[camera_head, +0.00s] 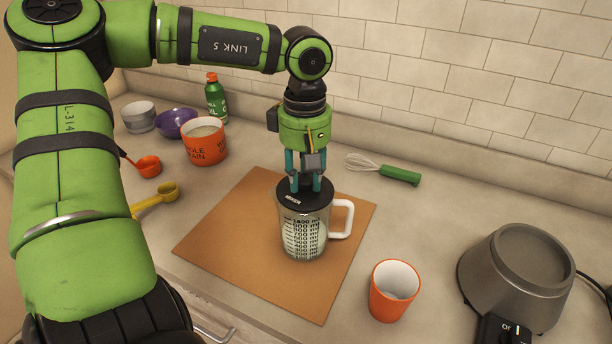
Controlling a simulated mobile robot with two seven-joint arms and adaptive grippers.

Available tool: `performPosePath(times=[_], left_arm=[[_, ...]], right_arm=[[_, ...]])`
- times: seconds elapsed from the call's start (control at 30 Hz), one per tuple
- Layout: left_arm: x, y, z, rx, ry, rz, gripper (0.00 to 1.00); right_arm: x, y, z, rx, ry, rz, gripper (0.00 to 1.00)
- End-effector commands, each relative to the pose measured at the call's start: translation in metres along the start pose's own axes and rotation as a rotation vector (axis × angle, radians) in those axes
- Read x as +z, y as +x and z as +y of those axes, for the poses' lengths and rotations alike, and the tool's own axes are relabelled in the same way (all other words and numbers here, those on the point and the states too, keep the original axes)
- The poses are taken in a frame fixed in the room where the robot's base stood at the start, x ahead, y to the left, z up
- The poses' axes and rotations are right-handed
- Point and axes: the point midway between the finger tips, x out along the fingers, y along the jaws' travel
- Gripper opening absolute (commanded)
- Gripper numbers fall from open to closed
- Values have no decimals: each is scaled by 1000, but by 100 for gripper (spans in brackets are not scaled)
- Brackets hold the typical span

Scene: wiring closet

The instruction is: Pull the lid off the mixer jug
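The mixer jug (301,236) is a clear measuring jug with black markings and a white handle on its right side. It stands upright on a brown board. Its black lid (304,197) sits on top of the jug. My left gripper (305,186) points straight down over the lid, with its teal fingers at the middle of the lid. The fingers are a little apart and seem to reach a raised part between them, but I cannot tell whether they grip it. My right gripper does not show.
The brown board (225,262) lies under the jug. An orange cup (393,291) and a grey mixer base (517,275) stand to the right. A whisk (385,170) lies behind. An orange canister (205,143), purple bowl (175,123), green bottle (216,99) and yellow scoop (157,198) are at left.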

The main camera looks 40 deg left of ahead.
Motion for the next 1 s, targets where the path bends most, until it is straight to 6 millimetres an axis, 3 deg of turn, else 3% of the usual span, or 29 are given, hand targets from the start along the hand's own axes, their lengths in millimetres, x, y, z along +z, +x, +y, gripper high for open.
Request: performPosePath(times=[1.0], left_arm=[[0, -12, 0, -1, 0, 0, 0]], right_arm=[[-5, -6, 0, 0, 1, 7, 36]])
